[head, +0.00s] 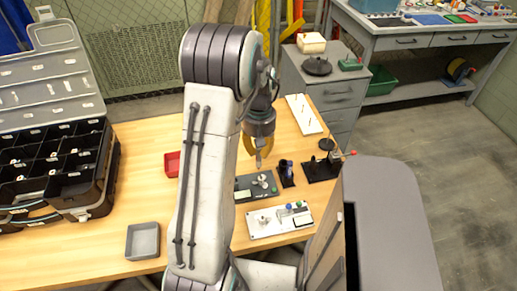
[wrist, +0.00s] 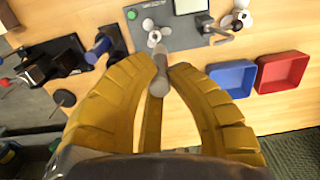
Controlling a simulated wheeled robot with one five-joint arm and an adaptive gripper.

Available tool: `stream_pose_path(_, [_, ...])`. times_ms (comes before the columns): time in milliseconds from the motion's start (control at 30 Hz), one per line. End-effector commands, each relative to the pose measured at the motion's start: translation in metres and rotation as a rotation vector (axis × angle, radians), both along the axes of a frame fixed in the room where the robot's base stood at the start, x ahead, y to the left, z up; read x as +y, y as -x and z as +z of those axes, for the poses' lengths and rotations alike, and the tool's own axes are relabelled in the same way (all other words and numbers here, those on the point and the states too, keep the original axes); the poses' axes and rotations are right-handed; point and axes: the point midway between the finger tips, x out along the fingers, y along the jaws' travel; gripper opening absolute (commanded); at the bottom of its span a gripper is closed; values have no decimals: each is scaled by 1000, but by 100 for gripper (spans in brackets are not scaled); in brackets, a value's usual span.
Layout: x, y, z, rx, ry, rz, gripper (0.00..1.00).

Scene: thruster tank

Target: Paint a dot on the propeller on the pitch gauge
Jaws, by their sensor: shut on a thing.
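My gripper (wrist: 157,78) has yellow ribbed fingers shut around a grey, pen-like cylinder (wrist: 160,65), probably the paint marker. In the head view my gripper (head: 259,148) hangs above the table, partly hidden by my arm, with the cylinder pointing down. A grey board (head: 243,196), which looks like the pitch gauge, lies just below it. A white propeller (wrist: 151,33) with a dark hub sits on this board, close beyond the cylinder's tip in the wrist view. Whether the tip touches it I cannot tell. Another white propeller (wrist: 241,17) shows at the board's right end.
A blue-topped item stands in a black holder (head: 286,180) right of the board. A black stand (head: 322,168) is beyond it. A white panel (head: 262,231) with knobs lies nearer. Blue (wrist: 232,64) and red (wrist: 282,58) trays sit right in the wrist view. An open case (head: 85,190) stands left.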

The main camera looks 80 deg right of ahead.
Motion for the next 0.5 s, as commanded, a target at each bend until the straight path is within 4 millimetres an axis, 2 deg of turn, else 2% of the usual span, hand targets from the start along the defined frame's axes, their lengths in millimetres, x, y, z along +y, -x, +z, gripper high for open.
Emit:
stream_pose_path(267, [0,0,-7,1,-2,-39,0])
stream_pose_path(500, [0,0,-22,1,-1,-37,0])
